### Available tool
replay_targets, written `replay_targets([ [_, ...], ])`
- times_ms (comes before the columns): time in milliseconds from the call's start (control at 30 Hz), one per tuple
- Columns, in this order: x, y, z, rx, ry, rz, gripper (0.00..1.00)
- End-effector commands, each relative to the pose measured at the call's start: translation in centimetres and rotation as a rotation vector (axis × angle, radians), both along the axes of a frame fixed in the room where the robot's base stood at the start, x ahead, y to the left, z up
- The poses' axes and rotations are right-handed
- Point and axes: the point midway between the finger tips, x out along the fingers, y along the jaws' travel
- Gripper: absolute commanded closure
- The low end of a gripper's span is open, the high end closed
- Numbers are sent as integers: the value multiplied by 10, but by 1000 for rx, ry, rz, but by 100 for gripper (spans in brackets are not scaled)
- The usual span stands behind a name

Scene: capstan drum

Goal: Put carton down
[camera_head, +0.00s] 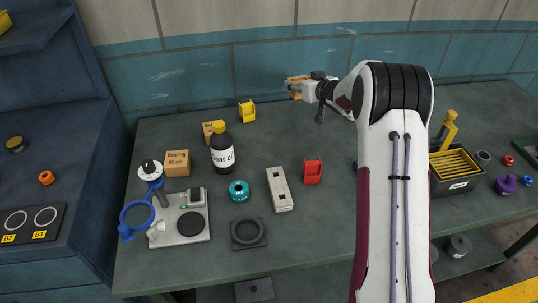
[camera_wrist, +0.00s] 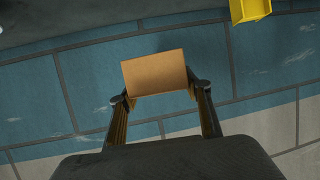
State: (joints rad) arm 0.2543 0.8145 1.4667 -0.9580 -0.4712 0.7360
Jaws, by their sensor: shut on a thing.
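An orange-brown carton (camera_wrist: 156,73) is between the two fingers of my gripper (camera_wrist: 162,100) in the wrist view. In the head view, my gripper (camera_head: 296,90) is at the back, in front of the tiled wall, and the carton (camera_head: 294,80) shows small at its tip. My gripper is shut on the carton and holds it raised. Two similar cartons stand on the table: one marked "Bearing" (camera_head: 177,163) at the left, and one (camera_head: 208,131) partly hidden behind the gear oil bottle.
The gear oil bottle (camera_head: 222,150), a yellow holder (camera_head: 247,111), a red holder (camera_head: 312,172), a teal ring (camera_head: 239,190), a grey block (camera_head: 279,189) and a device with a blue ring (camera_head: 182,218) stand on the table. The back middle of the green table (camera_head: 285,135) is clear.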

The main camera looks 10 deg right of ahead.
Motion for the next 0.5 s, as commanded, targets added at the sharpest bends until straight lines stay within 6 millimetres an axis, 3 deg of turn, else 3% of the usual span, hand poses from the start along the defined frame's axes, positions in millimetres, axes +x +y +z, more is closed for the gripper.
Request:
replay_targets([
  [300, -7, 7, 9, -1, -1, 121, 76],
  [500, -17, 22, 12, -1, -2, 239, 76],
])
